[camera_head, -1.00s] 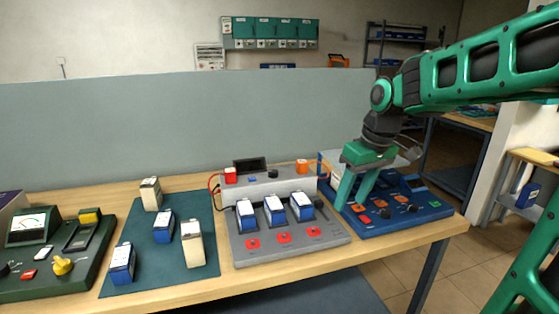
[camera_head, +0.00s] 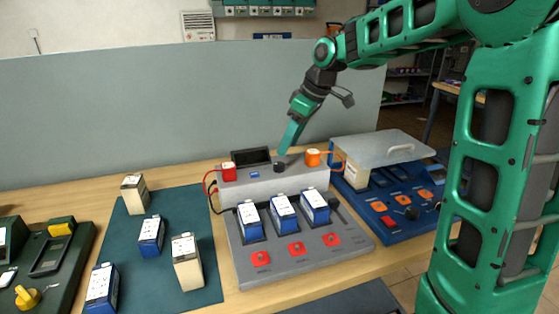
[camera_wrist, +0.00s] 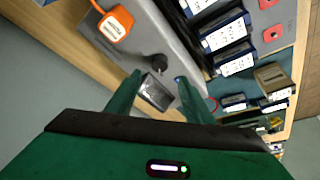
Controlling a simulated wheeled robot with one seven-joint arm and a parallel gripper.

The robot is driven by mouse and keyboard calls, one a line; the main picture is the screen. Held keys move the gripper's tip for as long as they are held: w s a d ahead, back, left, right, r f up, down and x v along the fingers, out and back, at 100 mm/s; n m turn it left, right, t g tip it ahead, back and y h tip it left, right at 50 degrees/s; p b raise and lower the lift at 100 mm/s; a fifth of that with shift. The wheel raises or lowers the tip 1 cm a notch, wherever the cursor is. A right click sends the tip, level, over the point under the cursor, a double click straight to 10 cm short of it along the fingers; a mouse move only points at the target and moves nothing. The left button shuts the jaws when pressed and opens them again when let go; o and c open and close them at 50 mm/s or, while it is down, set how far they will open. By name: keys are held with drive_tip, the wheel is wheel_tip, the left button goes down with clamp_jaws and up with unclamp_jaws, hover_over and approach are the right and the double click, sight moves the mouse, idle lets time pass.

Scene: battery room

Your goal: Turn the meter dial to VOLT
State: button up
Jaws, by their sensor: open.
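A small black dial (camera_head: 280,167) stands on top of a grey meter box (camera_head: 262,186) behind the battery bays. The box has a dark display (camera_head: 251,156). In the wrist view the dial (camera_wrist: 159,63) lies just past my fingertips, roughly centred between them, with the display (camera_wrist: 156,93) seen between the fingers. My gripper (camera_head: 285,151) points down above the dial, open and empty. I cannot tell whether the fingers touch the dial. Its marks, including VOLT, are too small to read.
A red clamp (camera_head: 229,172) and an orange clamp (camera_head: 313,157) with cables flank the dial. Three batteries sit in the grey bays in front. A blue device (camera_head: 387,226) with a clear lid stands right. A mat (camera_head: 205,215) with several batteries lies left.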

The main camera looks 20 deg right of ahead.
sight(280, 164)
drive_tip(key=x, duration=0.7)
drive_tip(key=shift+d+f, duration=0.15)
drive_tip(key=shift+f, duration=0.1)
drive_tip(key=c, duration=1)
